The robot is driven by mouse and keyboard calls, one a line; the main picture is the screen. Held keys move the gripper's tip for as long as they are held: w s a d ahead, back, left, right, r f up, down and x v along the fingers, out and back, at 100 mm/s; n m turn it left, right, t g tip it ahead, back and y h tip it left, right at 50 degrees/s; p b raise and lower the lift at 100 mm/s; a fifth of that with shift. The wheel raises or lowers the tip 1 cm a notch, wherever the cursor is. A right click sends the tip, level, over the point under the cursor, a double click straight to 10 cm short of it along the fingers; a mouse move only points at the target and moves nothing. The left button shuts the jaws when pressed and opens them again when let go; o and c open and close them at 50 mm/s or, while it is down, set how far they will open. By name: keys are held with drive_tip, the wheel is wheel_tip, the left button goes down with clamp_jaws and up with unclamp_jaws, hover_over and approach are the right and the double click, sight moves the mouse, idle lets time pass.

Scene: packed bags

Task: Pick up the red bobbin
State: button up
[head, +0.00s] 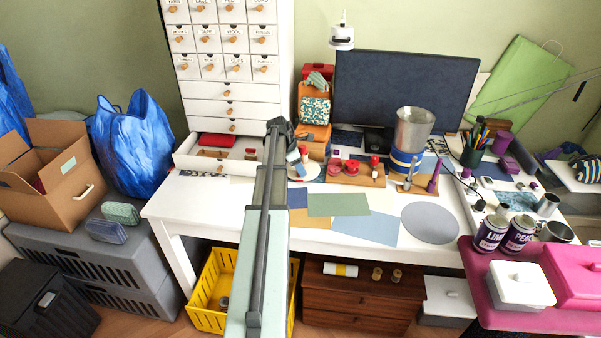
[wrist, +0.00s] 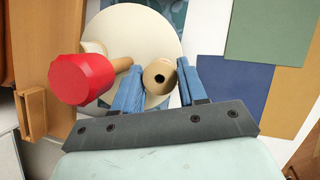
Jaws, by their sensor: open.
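My gripper (wrist: 159,82) is open in the wrist view, with two blue fingers. A tan spool-like piece (wrist: 160,74) with a dark hole shows between them; I cannot tell its depth below the fingers. A red faceted head (wrist: 81,79) with a wooden handle, like a mallet, lies left of the fingers. In the head view my gripper (head: 297,168) is over the white round disc (head: 313,172), partly hidden by my arm. Small red spool-like pieces (head: 352,167) stand on a wooden board (head: 366,179) to its right. I cannot tell which red piece is the bobbin.
A metal cylinder with a blue band (head: 411,135) stands right of the board, before a dark monitor (head: 400,90). An open drawer (head: 215,160) is at left. Flat coloured sheets (head: 338,204) cover the desk front. The wrist view shows a wooden tray edge (wrist: 33,113) at left.

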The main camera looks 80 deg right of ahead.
drive_tip(key=shift+s+d+f, duration=0.1)
drive_tip(key=shift+s+f, duration=0.1)
drive_tip(key=shift+f, duration=0.25)
drive_tip(key=c, duration=0.6)
drive_tip(key=shift+c, duration=0.2)
